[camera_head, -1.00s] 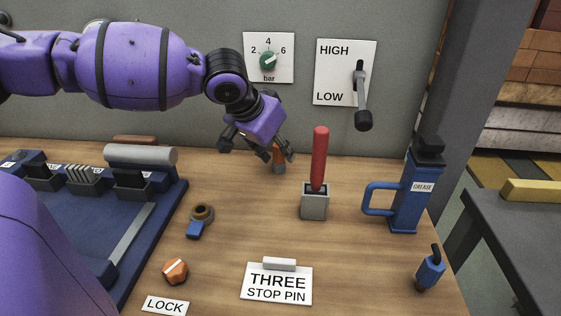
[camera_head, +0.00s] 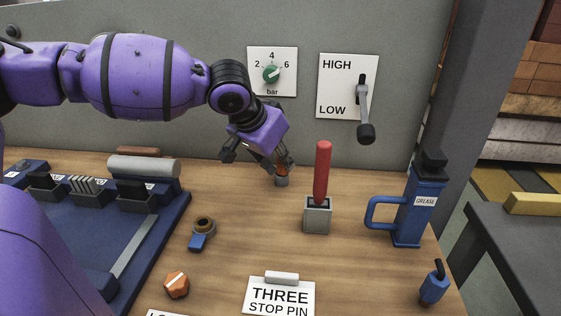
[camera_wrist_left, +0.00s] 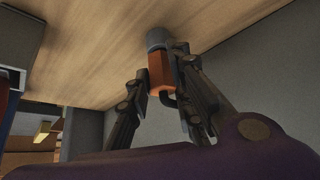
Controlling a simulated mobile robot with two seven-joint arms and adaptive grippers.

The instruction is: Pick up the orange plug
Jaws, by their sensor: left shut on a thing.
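The orange plug (camera_head: 283,170) stands near the back of the wooden bench, with a grey lower end (camera_head: 282,182) at the bench top. My left gripper (camera_head: 278,166) reaches down to it from the upper left and is shut on it. In the left wrist view the plug's orange body (camera_wrist_left: 160,72) sits between the two dark fingers (camera_wrist_left: 163,85), with its grey end (camera_wrist_left: 156,38) toward the bench. I cannot tell whether the grey end is part of the plug or a socket. My right gripper is not in view.
A red-handled lever (camera_head: 322,175) stands right of the plug. A blue grease can (camera_head: 412,215) is farther right. A small ring with a blue tab (camera_head: 202,232) and an orange knob (camera_head: 176,284) lie in front. A wall lever (camera_head: 363,105) and pressure dial (camera_head: 271,74) are behind.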

